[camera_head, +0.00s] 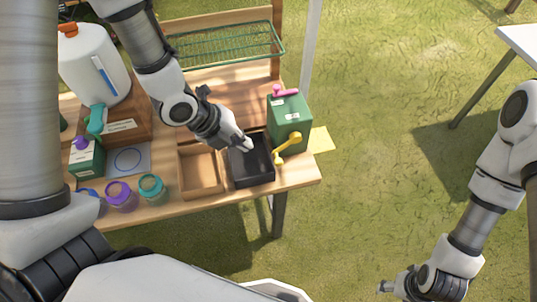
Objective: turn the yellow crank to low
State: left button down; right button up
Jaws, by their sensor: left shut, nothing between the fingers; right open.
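The yellow crank (287,150) is on the front face of a green box (290,120) at the right end of the wooden table. The box has a pink handle (286,91) on top and a small white label whose text is too small to read. My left gripper (245,144) is shut and empty. It appears above the black tray, left of the crank and apart from it. My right gripper (384,287) is open and empty, low over the grass, away from the table.
A black tray (267,176) and a wooden tray (200,191) stand left of the crank. Jars, including a purple one (121,197) and a teal one (152,188), line the front edge. A white jug (93,63) and green wire rack (225,46) stand behind.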

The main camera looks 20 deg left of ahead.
pick_arm(q)
jog(key=p, duration=0.2)
send_near(277, 162)
jog(key=x, duration=0.2)
jog(key=p+x, duration=0.1)
jog(key=x, duration=0.4)
jog(key=shift+a+p, duration=0.1)
jog(key=shift+p, duration=0.3)
jog(key=shift+w+f, duration=0.15)
jog(key=shift+f, duration=0.05)
